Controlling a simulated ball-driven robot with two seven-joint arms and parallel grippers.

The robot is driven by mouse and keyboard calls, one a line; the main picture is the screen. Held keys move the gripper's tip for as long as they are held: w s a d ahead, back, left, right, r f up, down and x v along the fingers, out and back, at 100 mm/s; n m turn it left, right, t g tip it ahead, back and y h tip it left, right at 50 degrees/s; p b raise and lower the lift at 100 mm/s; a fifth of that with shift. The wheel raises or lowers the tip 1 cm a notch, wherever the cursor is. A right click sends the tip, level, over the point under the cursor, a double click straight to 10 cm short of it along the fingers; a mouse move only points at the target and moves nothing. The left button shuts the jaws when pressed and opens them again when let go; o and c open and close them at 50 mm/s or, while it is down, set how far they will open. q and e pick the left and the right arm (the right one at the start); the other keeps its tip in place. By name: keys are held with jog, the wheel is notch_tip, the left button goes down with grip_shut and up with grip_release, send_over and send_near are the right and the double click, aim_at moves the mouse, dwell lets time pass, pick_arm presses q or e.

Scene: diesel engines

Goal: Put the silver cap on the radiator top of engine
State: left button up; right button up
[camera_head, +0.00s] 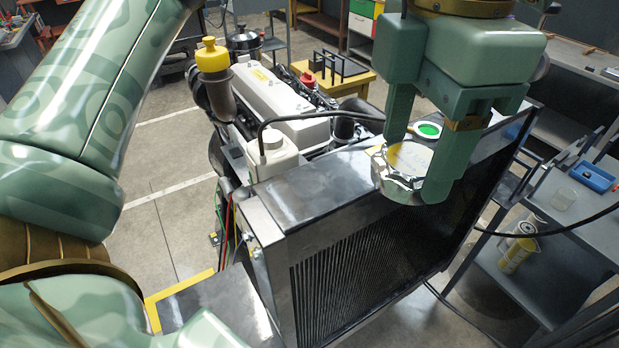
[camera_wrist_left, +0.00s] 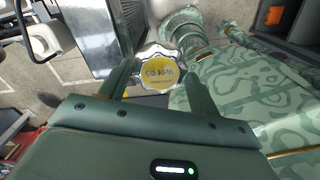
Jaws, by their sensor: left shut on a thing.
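The silver cap (camera_head: 402,187) has a scalloped metal rim and a yellow label on its face. It also shows in the left wrist view (camera_wrist_left: 158,71), between the two fingers. My left gripper (camera_head: 416,172) is shut on the cap, with one finger on each side. It holds the cap tilted near the front edge of the radiator top (camera_head: 325,183); I cannot tell the exact gap. A round pale ring with a green centre (camera_head: 428,130) lies on the radiator top, just behind the gripper. My right gripper is not in view.
The engine (camera_head: 280,105) stands behind the radiator, with a white reservoir (camera_head: 272,150) and a yellow-capped filter (camera_head: 213,62). A black hose crosses near the radiator top. A grey cart (camera_head: 560,205) with a blue tray (camera_head: 593,177) stands at right. Open floor lies at left.

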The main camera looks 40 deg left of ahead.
pick_arm(q)
jog(key=w+a+f, duration=0.1)
jog(key=a+f, duration=0.1)
jog(key=a, duration=0.1)
jog(key=w+a+f, duration=0.2)
jog(key=a+f, duration=0.1)
jog(key=a, duration=0.1)
jog(key=w+a+f+p, duration=0.1)
jog(key=w+a+f, duration=0.1)
jog(key=a+f, duration=0.1)
jog(key=shift+a, duration=0.75)
jog(key=shift+w+a+f, duration=0.25)
jog(key=shift+a+f, duration=0.3)
jog(key=shift+f, duration=0.3)
notch_tip(320, 180, down, 3)
jog(key=shift+a+r+p, duration=0.15)
jog(key=shift+p, duration=0.15)
jog(key=shift+f, duration=0.35)
jog(key=o, duration=1.1)
jog(key=shift+f, duration=0.15)
jog(key=o, duration=0.4)
